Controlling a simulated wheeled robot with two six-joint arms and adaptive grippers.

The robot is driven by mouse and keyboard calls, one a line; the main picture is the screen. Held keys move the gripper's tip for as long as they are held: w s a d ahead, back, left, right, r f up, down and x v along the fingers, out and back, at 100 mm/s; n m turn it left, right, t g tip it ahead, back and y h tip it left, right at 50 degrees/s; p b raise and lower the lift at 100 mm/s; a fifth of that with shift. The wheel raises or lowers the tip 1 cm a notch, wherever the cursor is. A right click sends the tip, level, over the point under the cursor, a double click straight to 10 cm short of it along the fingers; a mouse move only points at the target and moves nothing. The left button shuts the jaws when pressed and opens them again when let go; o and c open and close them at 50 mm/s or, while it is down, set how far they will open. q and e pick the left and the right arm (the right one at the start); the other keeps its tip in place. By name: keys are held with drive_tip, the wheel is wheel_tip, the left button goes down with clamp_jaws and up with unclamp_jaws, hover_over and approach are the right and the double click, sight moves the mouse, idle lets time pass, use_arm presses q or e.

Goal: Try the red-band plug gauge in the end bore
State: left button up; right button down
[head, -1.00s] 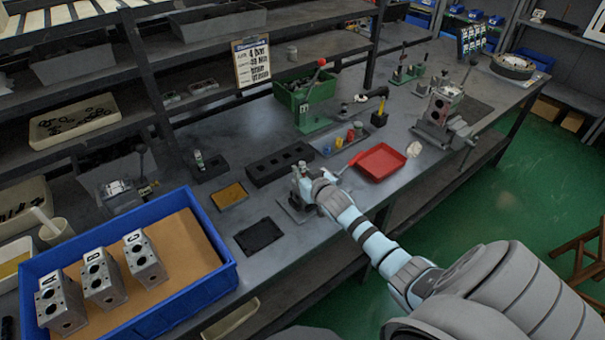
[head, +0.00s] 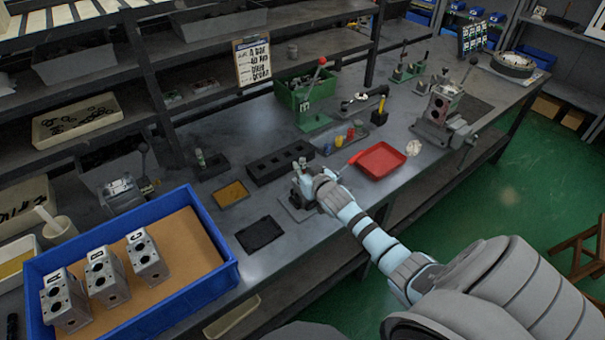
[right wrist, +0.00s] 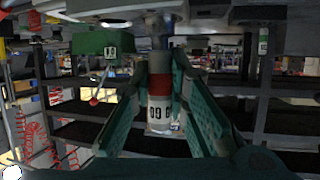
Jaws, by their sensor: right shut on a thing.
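My right gripper (head: 307,182) is over a small grey fixture (head: 291,210) near the bench's front edge, mostly hidden by my own wrist. In the right wrist view its teal fingers (right wrist: 160,88) are shut on the plug gauge (right wrist: 159,112), which has a red band and a white part with dark digits. A grey metal cylinder (right wrist: 158,35) lies in line with the gauge beyond the band. I cannot tell whether the gauge's end is inside a bore. Several grey valve blocks (head: 148,262) with round bores stand in the blue tray. My left gripper is not in view.
A black block with holes (head: 279,163) stands just behind the fixture. A red tray (head: 380,160) lies to the right, and a green press (head: 314,112) stands behind. The blue tray (head: 225,262) and a black pad (head: 260,234) are to the left.

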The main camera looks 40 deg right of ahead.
sight(303, 160)
wheel_tip(303, 160, up, 5)
drive_tip(key=p, duration=0.4)
drive_tip(key=shift+r+p, duration=0.15)
drive_tip(key=shift+p, duration=0.2)
drive_tip(key=shift+r+b, duration=0.35)
drive_tip(key=shift+r, duration=0.1)
